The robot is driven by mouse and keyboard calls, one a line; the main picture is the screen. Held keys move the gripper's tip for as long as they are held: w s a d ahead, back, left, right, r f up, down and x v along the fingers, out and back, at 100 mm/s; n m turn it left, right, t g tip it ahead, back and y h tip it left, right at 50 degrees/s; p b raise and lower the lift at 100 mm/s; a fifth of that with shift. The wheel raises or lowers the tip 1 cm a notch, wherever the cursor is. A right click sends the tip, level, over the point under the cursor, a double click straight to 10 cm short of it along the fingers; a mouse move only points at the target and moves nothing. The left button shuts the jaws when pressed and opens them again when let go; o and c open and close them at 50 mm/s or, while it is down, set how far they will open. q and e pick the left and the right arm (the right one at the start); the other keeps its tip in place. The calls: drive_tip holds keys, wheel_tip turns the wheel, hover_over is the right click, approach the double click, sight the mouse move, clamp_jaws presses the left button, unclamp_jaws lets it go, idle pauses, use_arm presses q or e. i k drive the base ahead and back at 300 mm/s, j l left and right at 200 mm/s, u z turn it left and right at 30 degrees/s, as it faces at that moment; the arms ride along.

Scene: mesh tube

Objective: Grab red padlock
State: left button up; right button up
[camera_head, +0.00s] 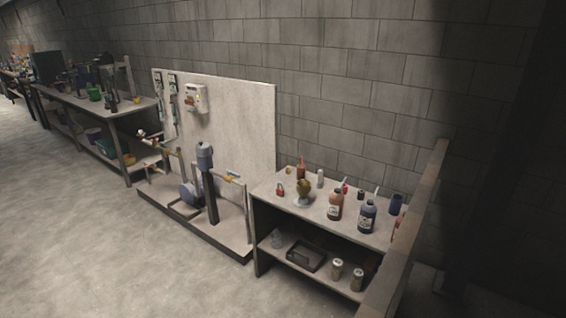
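A small red padlock (280,190) stands on the top of a grey shelf table (266,191), near its left end. A brownish-gold round object on a pale base (303,192) is just to the right of it. A reddish bottle (301,168) stands behind it, towards the wall. Neither of my grippers shows in the head view, and the padlock is unobstructed.
Brown (335,205) and dark (367,216) bottles stand on the right of the tabletop. The lower shelf holds a dark tray (306,256) and cans (337,268). A pump panel (235,125) is left of the table; a post (415,225) rises at right. Open floor (90,240) lies in front.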

sight(279, 192)
drive_tip(key=i+j+z, duration=0.15)
drive_tip(key=i+j, duration=0.4)
drive_tip(key=i+j+z, duration=0.15)
drive_tip(key=i+j, duration=0.5)
drive_tip(key=i+j+z, duration=0.2)
drive_tip(key=i+j, duration=0.4)
drive_tip(key=j, duration=0.1)
